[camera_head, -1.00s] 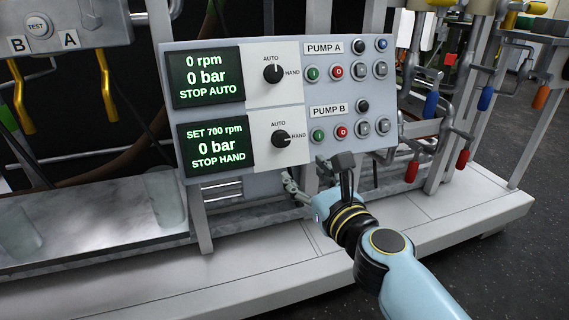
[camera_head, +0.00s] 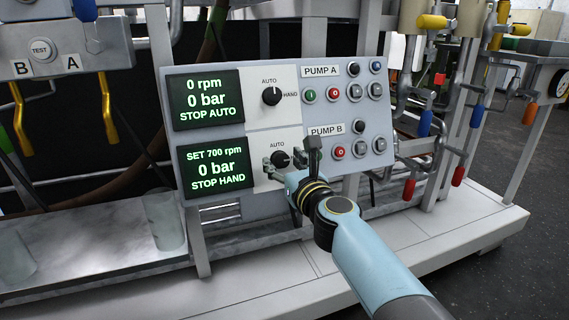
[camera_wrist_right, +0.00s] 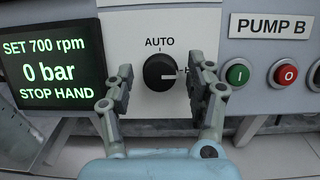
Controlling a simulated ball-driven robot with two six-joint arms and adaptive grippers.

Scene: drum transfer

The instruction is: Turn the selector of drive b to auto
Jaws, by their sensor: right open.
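The lower black selector (camera_head: 280,158) belongs to the PUMP B row of the control panel. In the right wrist view the selector knob (camera_wrist_right: 160,72) has its white mark pointing right, toward the HAND side. The lower display (camera_head: 213,169) reads SET 700 rpm, 0 bar, STOP HAND. My right gripper (camera_head: 291,157) is open in front of the lower selector. In the right wrist view its fingers (camera_wrist_right: 161,82) stand on both sides of the knob, with gaps visible between. Most of the HAND label is hidden behind the right finger. My left gripper is not in view.
The upper PUMP A selector (camera_head: 271,96) points to AUTO, and its display (camera_head: 207,98) reads STOP AUTO. Green button (camera_wrist_right: 237,73) and red button (camera_wrist_right: 286,74) sit just right of the gripper. Pipes with red handles (camera_head: 408,189) stand right of the panel.

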